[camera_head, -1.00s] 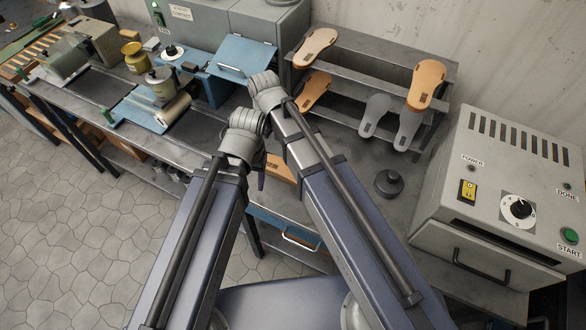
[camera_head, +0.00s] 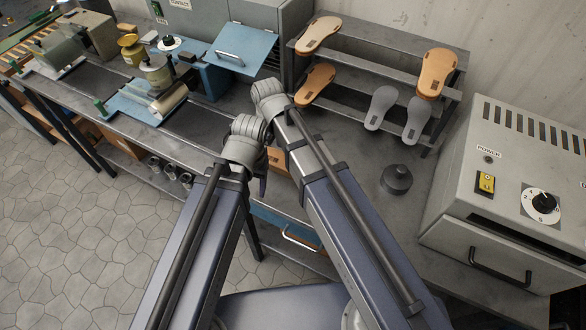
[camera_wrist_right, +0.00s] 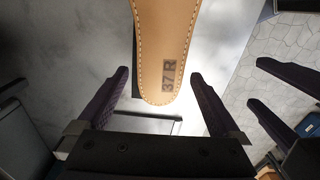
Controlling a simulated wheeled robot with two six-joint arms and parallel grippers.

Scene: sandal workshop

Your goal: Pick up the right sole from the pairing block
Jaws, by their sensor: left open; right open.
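The right sole (camera_wrist_right: 165,45) is tan with a stitched edge and the mark "37 R". In the right wrist view its rounded end lies between the two spread fingers of my right gripper (camera_wrist_right: 159,73), with a gap on each side. My right gripper is open and empty. My left gripper (camera_wrist_right: 257,82) shows at the right of that view, its dark fingers apart, with nothing between them. In the head view my wrists hide most of both grippers. An orange-brown piece (camera_head: 277,160) shows between the arms, perhaps this sole. I cannot make out the pairing block clearly.
A grey rack (camera_head: 345,62) at the back holds several tan and grey soles. A dark round weight (camera_head: 396,179) stands on the bench right of my arms. A grey machine (camera_head: 500,195) with a dial stands at the right. A blue press (camera_head: 205,78) stands at the left.

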